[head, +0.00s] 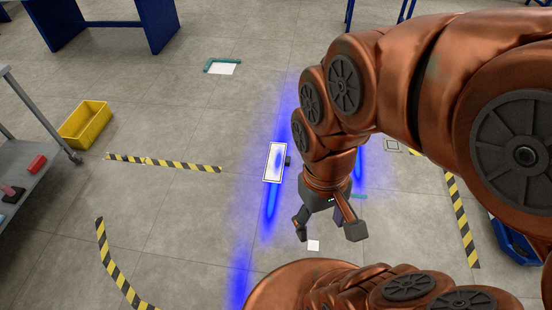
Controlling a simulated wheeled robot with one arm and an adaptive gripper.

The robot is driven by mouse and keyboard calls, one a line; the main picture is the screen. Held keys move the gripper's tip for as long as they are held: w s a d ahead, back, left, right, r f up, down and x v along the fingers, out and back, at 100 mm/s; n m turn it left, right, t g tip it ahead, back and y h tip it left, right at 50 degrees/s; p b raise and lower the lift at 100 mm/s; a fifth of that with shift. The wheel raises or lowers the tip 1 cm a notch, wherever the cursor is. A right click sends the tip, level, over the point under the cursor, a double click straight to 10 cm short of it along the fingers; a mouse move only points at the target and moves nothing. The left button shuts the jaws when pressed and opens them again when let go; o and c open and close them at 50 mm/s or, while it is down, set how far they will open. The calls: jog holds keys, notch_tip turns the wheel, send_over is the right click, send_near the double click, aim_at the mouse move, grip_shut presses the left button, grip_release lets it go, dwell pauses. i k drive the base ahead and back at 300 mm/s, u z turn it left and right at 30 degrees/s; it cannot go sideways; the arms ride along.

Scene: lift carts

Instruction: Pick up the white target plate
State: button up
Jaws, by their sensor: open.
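A white rectangular plate (273,174) with a thin dark outline shows in the head view, left of my gripper, with a bluish reflection on its face. A small dark piece sits at its right edge. A small white square (313,245) lies lower, near the left fingertip in the picture. I cannot tell for sure which of the two is the target plate. My gripper (328,232) points down with its fingers spread, open and empty. Its height over the floor is hard to judge.
A yellow bin (86,124) and a grey cart (38,165) with red items stand at the left. Yellow-black tape strips (165,163) mark the floor. A blue table (110,22) stands at the back left. A blue object (515,240) is at the right. Open floor lies left of the rectangular plate.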

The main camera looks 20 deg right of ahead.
aim_at(273, 177)
jog(key=u, duration=0.4)
jog(key=i, duration=2.05)
jog(key=z, duration=0.75)
